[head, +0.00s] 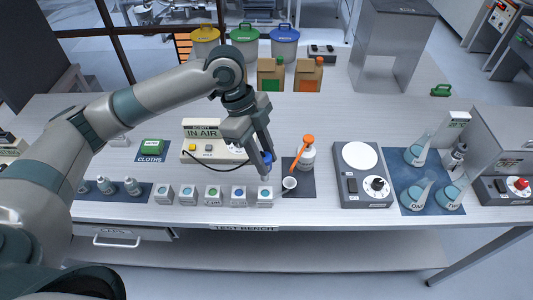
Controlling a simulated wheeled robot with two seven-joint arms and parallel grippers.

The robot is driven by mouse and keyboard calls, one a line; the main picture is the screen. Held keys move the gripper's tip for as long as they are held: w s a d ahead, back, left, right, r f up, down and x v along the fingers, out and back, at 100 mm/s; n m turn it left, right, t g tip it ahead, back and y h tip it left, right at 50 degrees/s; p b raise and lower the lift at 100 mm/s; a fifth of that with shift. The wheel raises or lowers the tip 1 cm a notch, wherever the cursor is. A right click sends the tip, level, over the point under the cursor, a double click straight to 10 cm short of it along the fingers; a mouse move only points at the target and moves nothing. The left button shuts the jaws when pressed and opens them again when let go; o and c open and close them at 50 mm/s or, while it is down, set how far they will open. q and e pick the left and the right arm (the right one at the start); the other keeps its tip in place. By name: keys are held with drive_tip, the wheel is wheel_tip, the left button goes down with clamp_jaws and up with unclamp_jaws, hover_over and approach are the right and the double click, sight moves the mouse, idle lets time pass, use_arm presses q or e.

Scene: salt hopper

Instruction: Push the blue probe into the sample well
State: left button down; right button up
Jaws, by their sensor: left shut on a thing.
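My left gripper (262,167) points down over the bench and is shut on the blue probe (268,157), of which only a small blue part shows between the fingers. The probe is in front of the meter reading "IN AIR" (202,132), and a black cable runs towards it. Below the fingertips is the rightmost of a row of small pale blocks with coloured round tops (264,196). A small white cup (289,184) is just to the right. I cannot tell which is the sample well. The probe's lower end is hidden or too small to see. My right gripper is not in view.
A dial-fronted device with a round white plate (361,175) and flasks on a blue mat (418,152) stand further right. Small bottles (132,187) are at left.

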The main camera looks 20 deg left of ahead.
use_arm(q)
drive_tip(key=shift+w+r+p, duration=0.1)
drive_tip(key=shift+p, duration=0.4)
drive_tip(key=shift+f, duration=0.35)
drive_tip(key=shift+f+b, duration=0.45)
drive_tip(key=shift+f, duration=0.15)
wheel_tip(320, 180, down, 2)
drive_tip(key=shift+f+b, duration=0.1)
drive_tip(key=shift+b, duration=0.3)
drive_tip(key=shift+f+b, duration=0.35)
drive_tip(key=shift+f, duration=0.55)
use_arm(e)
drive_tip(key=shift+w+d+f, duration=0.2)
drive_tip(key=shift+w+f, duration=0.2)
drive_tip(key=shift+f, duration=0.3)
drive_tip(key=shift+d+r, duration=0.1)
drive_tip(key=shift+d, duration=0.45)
use_arm(q)
drive_tip(key=shift+p, duration=0.4)
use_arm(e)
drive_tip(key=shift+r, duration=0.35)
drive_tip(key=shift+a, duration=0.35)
